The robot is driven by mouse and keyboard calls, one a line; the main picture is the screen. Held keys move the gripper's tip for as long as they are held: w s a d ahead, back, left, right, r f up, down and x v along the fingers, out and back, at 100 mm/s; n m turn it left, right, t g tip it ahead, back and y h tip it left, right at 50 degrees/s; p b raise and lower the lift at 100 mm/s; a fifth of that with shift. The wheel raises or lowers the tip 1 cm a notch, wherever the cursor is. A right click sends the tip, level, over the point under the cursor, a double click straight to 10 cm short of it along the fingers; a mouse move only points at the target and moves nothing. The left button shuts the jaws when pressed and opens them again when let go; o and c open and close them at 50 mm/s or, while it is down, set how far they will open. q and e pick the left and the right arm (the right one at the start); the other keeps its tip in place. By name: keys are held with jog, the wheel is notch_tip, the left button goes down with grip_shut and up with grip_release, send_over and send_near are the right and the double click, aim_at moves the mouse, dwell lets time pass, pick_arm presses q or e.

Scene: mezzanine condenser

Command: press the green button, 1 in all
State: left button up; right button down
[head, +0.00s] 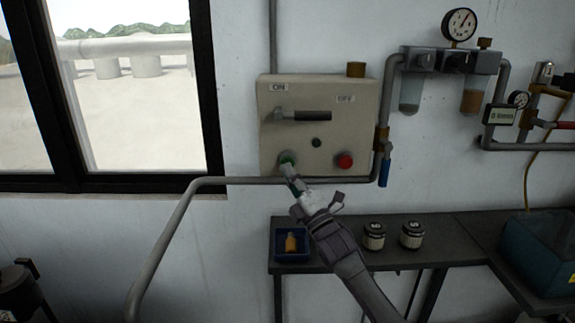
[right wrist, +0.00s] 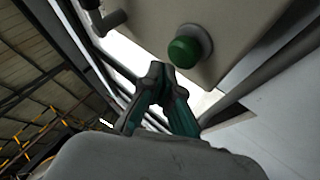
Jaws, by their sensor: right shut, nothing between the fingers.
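The green button (head: 287,159) sits at the lower left of a beige control box (head: 316,95) on the wall. In the right wrist view the green button (right wrist: 184,51) stands out from the box face in a grey collar. My right gripper (head: 289,173) is shut and empty, its fingertips at the lower edge of the button in the head view. In the right wrist view the closed fingertips (right wrist: 161,72) are just below and left of the button; whether they touch it I cannot tell. My left gripper is not in view.
A red button (head: 345,161) and a lever handle (head: 312,116) are on the same box. A grey rail (head: 232,181) runs just below it. A shelf (head: 345,255) below holds a blue tray (head: 291,257) and two jars (head: 374,236). Gauges and filters hang at right.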

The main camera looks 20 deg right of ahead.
jog(key=shift+w+d+b, duration=0.1)
jog(key=shift+w+b, duration=0.2)
jog(key=shift+w, duration=0.1)
jog(key=shift+w+d+b, duration=0.2)
jog(key=shift+w+b, duration=0.3)
dwell(0.7)
jog(key=shift+s, duration=0.1)
jog(key=shift+s+a+p, duration=0.3)
jog(key=shift+s+p, duration=0.3)
jog(key=shift+s, duration=0.25)
jog(key=shift+s+a+p, duration=0.2)
jog(key=shift+s+p, duration=0.2)
jog(key=shift+s, duration=0.4)
jog(key=shift+s+a+p, duration=0.25)
jog(key=shift+s+p, duration=0.2)
jog(key=shift+s, duration=0.35)
jog(key=shift+s+a+p, duration=0.2)
jog(key=shift+s+p, duration=0.2)
jog(key=shift+s, duration=0.4)
